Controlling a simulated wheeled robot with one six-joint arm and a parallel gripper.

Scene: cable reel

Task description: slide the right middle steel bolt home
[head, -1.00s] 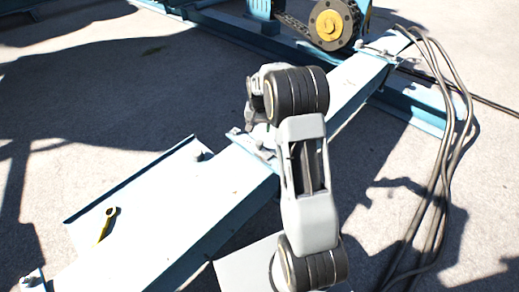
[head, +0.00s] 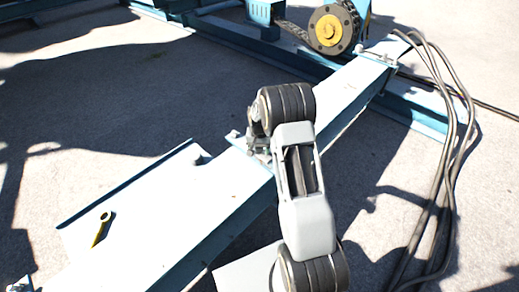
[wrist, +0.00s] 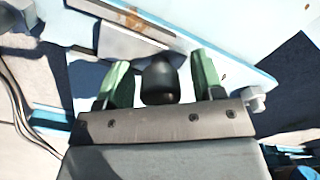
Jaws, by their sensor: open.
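My gripper (wrist: 160,62) is open, with its two green fingers apart in the wrist view. A dark rounded knob (wrist: 159,80) shows between the fingers, with gaps on both sides; whether it belongs to the bolt I cannot tell. A grey steel plate (wrist: 128,45) lies just beyond the left finger on the pale blue beam. In the head view my wrist is above the beam (head: 226,195), by small steel hardware (head: 236,136) at its left edge. The fingers are mostly hidden there, and the right middle bolt cannot be singled out.
A bolt head (wrist: 254,101) shows beside the right finger. Black cables (head: 452,150) hang at the right. A yellow-centred hub (head: 328,30) and chain stand at the back.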

